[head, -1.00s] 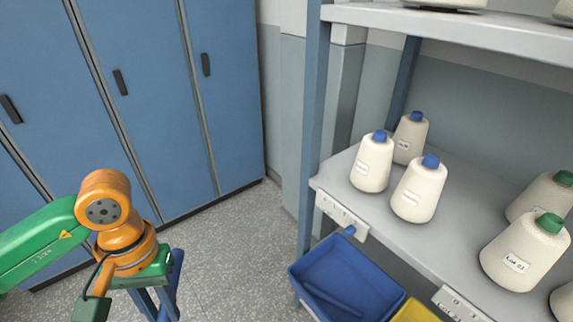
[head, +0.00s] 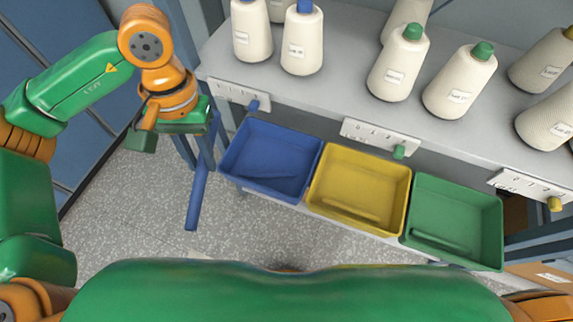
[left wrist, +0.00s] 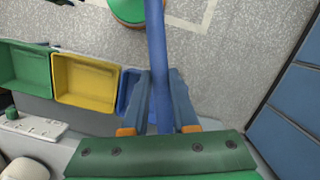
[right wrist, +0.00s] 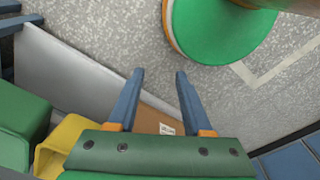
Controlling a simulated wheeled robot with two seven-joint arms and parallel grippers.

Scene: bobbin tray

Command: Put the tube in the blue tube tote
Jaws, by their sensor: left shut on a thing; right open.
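My left gripper (head: 208,148) is shut on a long blue tube (head: 197,195), which hangs slanting down in the head view, left of the totes. In the left wrist view, the tube (left wrist: 157,50) runs between the two fingers (left wrist: 160,95). The blue tube tote (head: 240,184) is under the shelf, left of the yellow one; the tube is beside it, not inside. Part of the blue tote (left wrist: 125,92) shows behind the left finger in the left wrist view. My right gripper (right wrist: 159,75) is open and empty in the right wrist view, outside the head view.
A yellow tote (head: 365,178) and a green tote (head: 455,205) stand right of the blue one; a bar-like piece lies in each tote. The shelf (head: 325,110) above carries several yarn bobbins and jutting pegs. Blue lockers (head: 60,120) stand left.

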